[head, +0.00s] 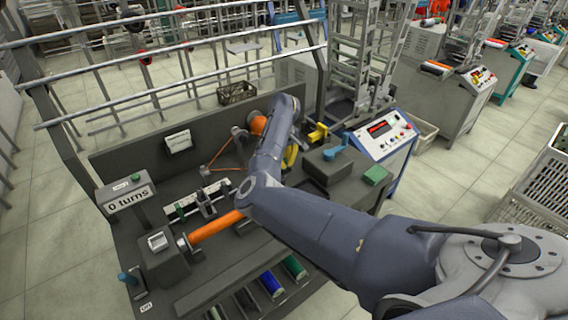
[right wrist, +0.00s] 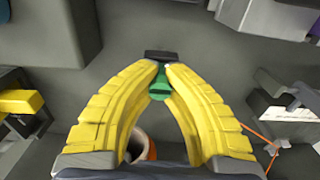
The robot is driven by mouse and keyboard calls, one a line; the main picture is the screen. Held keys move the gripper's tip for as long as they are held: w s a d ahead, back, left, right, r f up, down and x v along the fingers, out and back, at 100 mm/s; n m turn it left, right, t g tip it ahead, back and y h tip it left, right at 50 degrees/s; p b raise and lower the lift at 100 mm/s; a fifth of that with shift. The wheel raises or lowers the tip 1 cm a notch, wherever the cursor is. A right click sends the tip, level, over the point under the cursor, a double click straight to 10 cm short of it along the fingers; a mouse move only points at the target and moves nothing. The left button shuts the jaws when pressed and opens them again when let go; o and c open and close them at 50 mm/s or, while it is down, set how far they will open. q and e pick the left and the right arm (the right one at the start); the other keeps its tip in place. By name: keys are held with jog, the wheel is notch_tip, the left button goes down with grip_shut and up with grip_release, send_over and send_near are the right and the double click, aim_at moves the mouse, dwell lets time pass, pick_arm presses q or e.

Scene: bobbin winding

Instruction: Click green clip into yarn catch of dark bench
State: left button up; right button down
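My right gripper (head: 290,157) is over the dark bench (head: 112,225), partly hidden behind my own arm in the head view. In the right wrist view its yellow fingers (right wrist: 160,72) come together at the tips on the small green clip (right wrist: 160,86). A small dark piece (right wrist: 162,57) lies right at the fingertips; I cannot tell whether it is the yarn catch or whether the clip touches it. The clip is hidden in the head view. My left gripper is not in view.
An orange yarn cone (head: 258,124) stands behind my arm, with yarn running left to a guide.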

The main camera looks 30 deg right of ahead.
jog(key=shift+f, duration=0.5)
jog(key=c, duration=1.6)
grip_release()
